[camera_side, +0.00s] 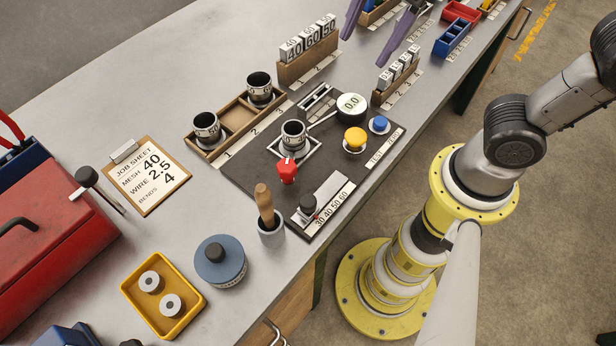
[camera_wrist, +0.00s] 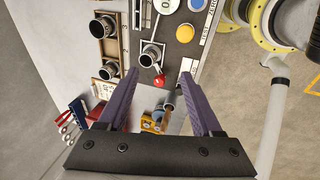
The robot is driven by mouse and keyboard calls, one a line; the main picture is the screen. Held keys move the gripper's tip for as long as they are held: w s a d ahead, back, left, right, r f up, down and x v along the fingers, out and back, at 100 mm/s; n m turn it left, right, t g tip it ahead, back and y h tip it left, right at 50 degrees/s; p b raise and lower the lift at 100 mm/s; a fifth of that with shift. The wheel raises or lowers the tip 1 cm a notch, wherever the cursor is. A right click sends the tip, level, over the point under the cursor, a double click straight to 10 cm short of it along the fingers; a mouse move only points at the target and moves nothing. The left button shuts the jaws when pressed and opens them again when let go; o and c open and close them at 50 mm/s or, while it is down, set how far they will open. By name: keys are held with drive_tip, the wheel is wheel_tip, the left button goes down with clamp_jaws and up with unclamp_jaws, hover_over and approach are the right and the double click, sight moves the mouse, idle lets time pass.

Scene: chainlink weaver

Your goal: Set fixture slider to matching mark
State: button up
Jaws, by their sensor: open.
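The job sheet (camera_side: 150,174) on a clipboard reads mesh 40, wire 2.5, bends 4. My gripper (camera_side: 363,52) has two purple fingers, spread apart and empty, at the top of the side view, away from the slider. In the wrist view my gripper (camera_wrist: 159,73) frames the board from above; the slider is small and partly hidden by the right finger there.
The dark board (camera_side: 240,172) also carries a red knob (camera_side: 287,170), a yellow button (camera_side: 355,138), a blue button (camera_side: 379,124) and a round gauge (camera_side: 351,105). A wooden-handled tool (camera_side: 265,205) stands in a cup close to the slider. Number-block racks (camera_side: 308,66) stand behind.

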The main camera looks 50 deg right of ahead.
drive_tip(key=a+f+n+g, duration=0.2)
drive_tip(key=a+n, duration=0.3)
drive_tip(key=a, duration=0.3)
drive_tip(key=n+h, duration=0.1)
drive_tip(key=n, duration=0.3)
approach(308, 200)
drive_tip(key=shift+g, duration=0.4)
drive_tip(key=f, duration=0.9)
drive_tip(key=shift+w+a, duration=0.15)
drive_tip(key=shift+w, duration=0.2)
clamp_jaws()
